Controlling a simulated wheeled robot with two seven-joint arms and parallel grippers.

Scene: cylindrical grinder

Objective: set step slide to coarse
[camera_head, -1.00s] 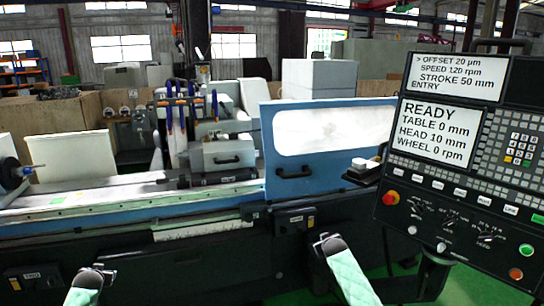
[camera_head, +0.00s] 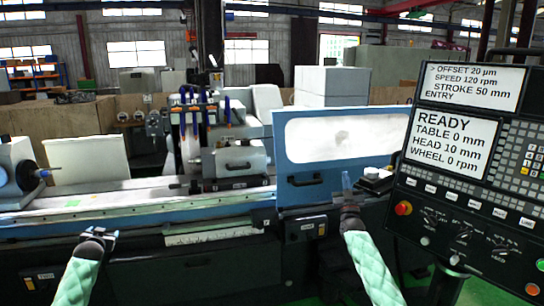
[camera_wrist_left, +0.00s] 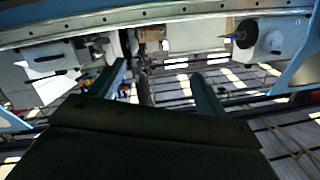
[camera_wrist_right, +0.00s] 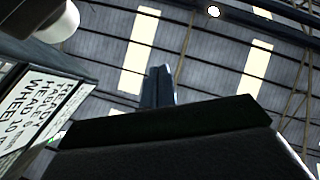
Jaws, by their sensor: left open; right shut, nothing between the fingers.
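The control panel (camera_head: 409,180) stands at the right, tilted, with screens above and small dark selectors (camera_head: 466,231) with tiny labels below. I cannot tell which control is the step slide or how it is set. My right gripper (camera_head: 347,182) is shut and empty, fingers pointing up, left of the panel and in front of the blue door; its closed fingers also show in the right wrist view (camera_wrist_right: 158,87). My left gripper (camera_head: 107,235) is low at the left, far from the panel; the left wrist view shows its fingers apart (camera_wrist_left: 160,88), with nothing held.
The grinder's blue sliding door (camera_head: 290,190) is behind my right gripper. A red emergency knob (camera_head: 403,208) is on the panel's left edge. A dark box with a pale top (camera_head: 375,178) sits between gripper and panel. The workhead (camera_head: 15,170) is at far left.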

